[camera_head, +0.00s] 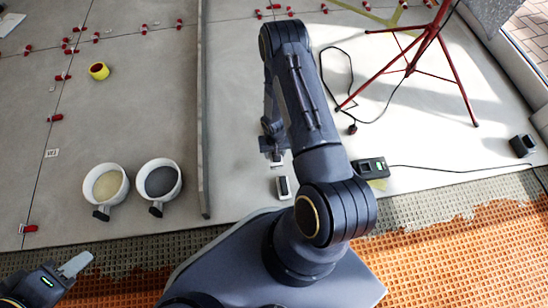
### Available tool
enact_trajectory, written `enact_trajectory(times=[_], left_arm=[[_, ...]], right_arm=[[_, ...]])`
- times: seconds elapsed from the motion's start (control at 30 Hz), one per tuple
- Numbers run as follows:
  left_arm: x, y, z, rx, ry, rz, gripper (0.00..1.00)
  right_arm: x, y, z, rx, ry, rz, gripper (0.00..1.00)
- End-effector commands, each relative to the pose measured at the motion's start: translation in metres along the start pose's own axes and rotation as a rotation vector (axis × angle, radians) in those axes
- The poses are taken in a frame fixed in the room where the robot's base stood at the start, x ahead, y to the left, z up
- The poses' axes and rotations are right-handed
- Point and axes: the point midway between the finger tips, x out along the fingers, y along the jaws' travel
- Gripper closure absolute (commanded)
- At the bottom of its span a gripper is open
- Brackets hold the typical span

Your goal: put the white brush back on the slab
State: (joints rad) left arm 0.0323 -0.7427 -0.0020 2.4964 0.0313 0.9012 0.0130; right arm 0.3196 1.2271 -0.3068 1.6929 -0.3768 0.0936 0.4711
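The pale grey slab (240,100) of large tiles fills the upper part of the head view. A small white block with a dark top (283,187) lies on it near the front edge; I cannot tell whether it is the white brush. My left gripper (76,264) is at the lower left, over the orange mat near the slab's front edge. Its pale fingers show, but their gap is unclear. My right arm bends over the slab's middle. Its gripper (273,145) points down just behind the small block, partly hidden, so its opening cannot be told.
Two white buckets (121,189) (178,181) stand left of a long grey bar (204,110). A yellow roll (98,71) and red clips lie farther back. A red tripod (410,68), cables and a black device (370,168) are at right. Orange mat (450,262) borders the front.

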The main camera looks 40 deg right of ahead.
Motion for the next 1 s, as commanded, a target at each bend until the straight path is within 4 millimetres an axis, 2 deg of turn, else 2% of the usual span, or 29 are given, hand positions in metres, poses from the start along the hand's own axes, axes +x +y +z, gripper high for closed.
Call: enact_trajectory(times=[0.03,0.4,0.57,0.93,0.97,1.0], left_arm=[[0.008,-0.004,0.004,0.000,0.000,0.000,0.64],[0.021,-0.010,0.011,0.000,0.000,0.000,0.64],[0.030,-0.014,0.015,0.000,0.000,0.000,0.64],[0.029,-0.013,0.015,0.000,0.000,0.000,0.64],[0.029,-0.013,0.015,0.000,0.000,0.000,0.64],[0.029,-0.013,0.015,0.000,0.000,0.000,0.64]], right_arm=[[0.013,0.001,-0.008,0.002,0.002,0.000,0.84],[0.038,0.002,-0.029,0.000,0.002,-0.001,0.84],[0.063,0.002,-0.028,0.000,0.000,0.000,0.84],[0.065,0.002,-0.028,0.000,0.001,0.000,0.84],[0.066,0.002,-0.028,0.000,0.001,0.000,0.54],[0.066,0.002,-0.028,0.000,0.001,0.000,0.48]])
